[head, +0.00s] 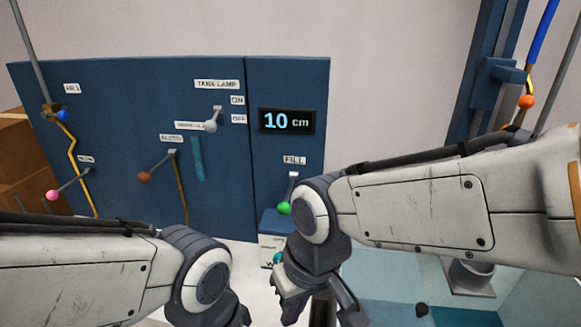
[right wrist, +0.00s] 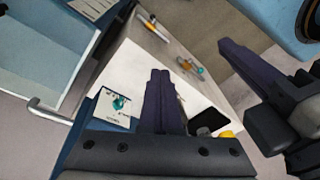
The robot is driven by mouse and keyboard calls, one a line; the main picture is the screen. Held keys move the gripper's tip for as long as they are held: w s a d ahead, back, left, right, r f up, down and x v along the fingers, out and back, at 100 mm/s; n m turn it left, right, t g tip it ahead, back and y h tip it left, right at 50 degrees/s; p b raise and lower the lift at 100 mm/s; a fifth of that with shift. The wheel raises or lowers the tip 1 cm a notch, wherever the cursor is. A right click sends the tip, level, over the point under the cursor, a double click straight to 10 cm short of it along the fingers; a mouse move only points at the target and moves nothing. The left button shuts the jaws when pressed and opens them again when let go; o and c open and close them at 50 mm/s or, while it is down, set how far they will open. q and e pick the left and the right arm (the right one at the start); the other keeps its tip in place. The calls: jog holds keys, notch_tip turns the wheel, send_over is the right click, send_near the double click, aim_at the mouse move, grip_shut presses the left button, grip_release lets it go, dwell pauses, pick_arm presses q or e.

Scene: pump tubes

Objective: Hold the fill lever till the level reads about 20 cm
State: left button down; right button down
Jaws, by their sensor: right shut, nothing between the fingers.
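The fill lever's green knob (head: 284,208) hangs below the FILL label (head: 295,160) on the blue panel, its stem rising to a pale pivot. The level display (head: 287,121) reads 10 cm. My right gripper (head: 291,309) is below and in front of the knob, apart from it. In the right wrist view its dark fingers (right wrist: 162,100) are together and empty. My left gripper is mostly cut off at the bottom of the head view. A dark gripper (right wrist: 245,68), likely my left, shows at the right of the wrist view; its opening is unclear.
Other levers on the panel have grey (head: 210,126), brown (head: 145,177) and pink (head: 52,195) knobs. A teal knob (right wrist: 119,103) sits on a white plate near my right gripper. Blue tank-like surfaces lie at lower right, with a grey cup (head: 470,275).

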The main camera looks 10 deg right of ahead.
jog(key=w+d+r+m+t, duration=0.2)
jog(key=w+r+m, duration=0.3)
jog(key=w+r, duration=0.3)
jog(key=w+d+r+m+t+p, duration=0.1)
jog(key=w+d+r+m+t, duration=0.2)
jog(key=w+d+r+m, duration=0.2)
jog(key=w+r, duration=0.3)
jog(key=w, duration=0.4)
jog(key=shift+w+d+m+y+p, duration=0.15)
jog(key=shift+m+y+p, duration=0.15)
jog(key=shift+f, duration=0.1)
jog(key=p, duration=0.2)
send_near(289, 191)
jog(key=s+f, duration=0.1)
jog(key=f, duration=0.1)
jog(key=a+f, duration=0.1)
jog(key=f+p, duration=0.1)
jog(key=shift+s+a+f, duration=0.25)
jog(key=shift+s+a, duration=0.1)
jog(key=shift+s, duration=0.05)
